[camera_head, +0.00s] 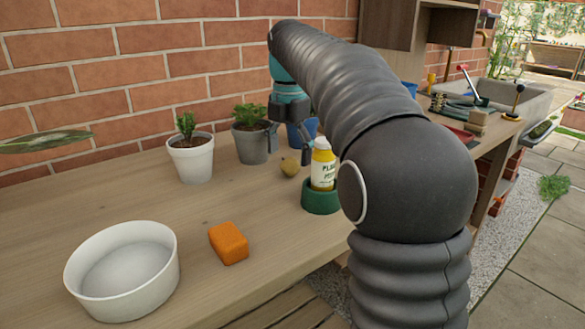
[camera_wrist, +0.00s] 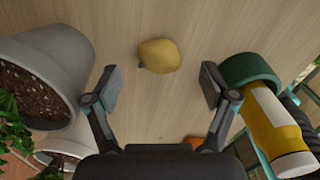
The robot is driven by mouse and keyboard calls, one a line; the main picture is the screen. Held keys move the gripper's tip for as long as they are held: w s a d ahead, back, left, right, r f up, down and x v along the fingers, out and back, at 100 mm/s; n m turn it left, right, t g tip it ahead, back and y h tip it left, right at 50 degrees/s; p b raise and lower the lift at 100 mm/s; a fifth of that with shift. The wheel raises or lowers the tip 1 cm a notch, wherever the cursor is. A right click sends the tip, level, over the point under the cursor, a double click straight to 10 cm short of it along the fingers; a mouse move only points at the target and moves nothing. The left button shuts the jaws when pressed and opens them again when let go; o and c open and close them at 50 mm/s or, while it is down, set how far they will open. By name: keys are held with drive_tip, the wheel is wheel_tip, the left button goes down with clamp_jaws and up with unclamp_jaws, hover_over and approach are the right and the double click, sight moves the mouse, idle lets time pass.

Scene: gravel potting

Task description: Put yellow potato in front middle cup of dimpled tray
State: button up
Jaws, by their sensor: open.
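The yellow potato (camera_head: 290,167) lies on the wooden bench, left of a yellow bottle. In the wrist view the potato (camera_wrist: 160,55) sits just beyond and between my spread fingertips, with a dark spot at its lower left end. My gripper (camera_head: 289,148) is open and empty, pointing down over the potato; its two fingers also show in the wrist view (camera_wrist: 160,84). I see no contact between the fingers and the potato. I cannot make out a dimpled tray in either view; my arm hides part of the bench.
A yellow bottle (camera_head: 323,168) stands in a green holder (camera_head: 320,198) close right of the potato. A grey pot (camera_head: 253,146), a blue pot (camera_head: 294,137) and a white pot (camera_head: 191,163) stand behind. An orange block (camera_head: 228,243) and white bowl (camera_head: 140,300) are nearer.

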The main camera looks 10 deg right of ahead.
drive_tip(key=shift+w+f, duration=0.1)
drive_tip(key=shift+f, duration=1.35)
drive_tip(key=shift+c, duration=0.2)
drive_tip(key=c, duration=1.3)
drive_tip(key=shift+r, duration=0.7)
drive_tip(key=shift+c, duration=0.2)
wheel_tip(320, 180, up, 3)
drive_tip(key=shift+f+p, duration=0.15)
drive_tip(key=shift+p, duration=0.2)
drive_tip(key=s+d+r, duration=0.6)
drive_tip(key=d+r, duration=0.1)
drive_tip(key=d, duration=0.3)
drive_tip(key=shift+d, duration=0.15)
